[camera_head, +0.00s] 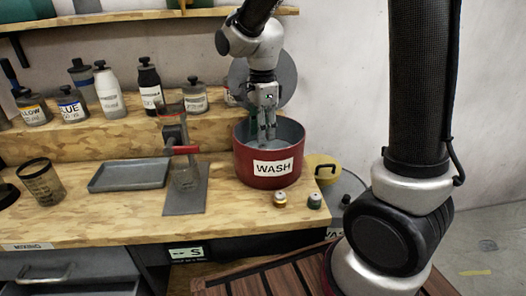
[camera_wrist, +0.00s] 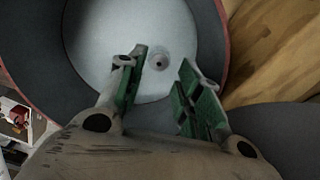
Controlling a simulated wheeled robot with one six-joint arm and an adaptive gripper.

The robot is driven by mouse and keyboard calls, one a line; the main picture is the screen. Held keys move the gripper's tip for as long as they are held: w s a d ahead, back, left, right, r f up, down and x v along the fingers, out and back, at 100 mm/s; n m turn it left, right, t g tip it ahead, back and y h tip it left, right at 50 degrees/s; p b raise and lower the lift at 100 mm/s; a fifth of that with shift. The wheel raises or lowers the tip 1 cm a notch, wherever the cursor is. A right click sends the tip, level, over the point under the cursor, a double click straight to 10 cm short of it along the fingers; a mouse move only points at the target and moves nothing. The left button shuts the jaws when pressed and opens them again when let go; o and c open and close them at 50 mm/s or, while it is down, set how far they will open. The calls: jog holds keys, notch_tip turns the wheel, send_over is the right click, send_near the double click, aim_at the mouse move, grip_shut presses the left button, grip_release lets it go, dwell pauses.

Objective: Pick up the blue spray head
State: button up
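My gripper (camera_head: 267,133) points down into the red pot labelled WASH (camera_head: 255,172) on the bench. Its green-padded fingers stand apart in the wrist view (camera_wrist: 163,66), with nothing held between them. In the wrist view, a small round grey piece with a dark centre (camera_wrist: 160,62) shows against the pale inside of the pot, beyond the fingertips. I cannot tell whether it is a spray head or part of the pot. No clearly blue spray head shows in either view.
A grey tray (camera_head: 130,175), a dark cup (camera_head: 41,180) and a red-handled stand (camera_head: 184,150) are left. Labelled bottles (camera_head: 108,92) line the raised shelf behind.

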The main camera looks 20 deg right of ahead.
aim_at(263, 145)
notch_tip(263, 145, down, 6)
jog(key=shift+r, duration=0.1)
jog(key=shift+c, duration=0.4)
jog(key=c, duration=0.6)
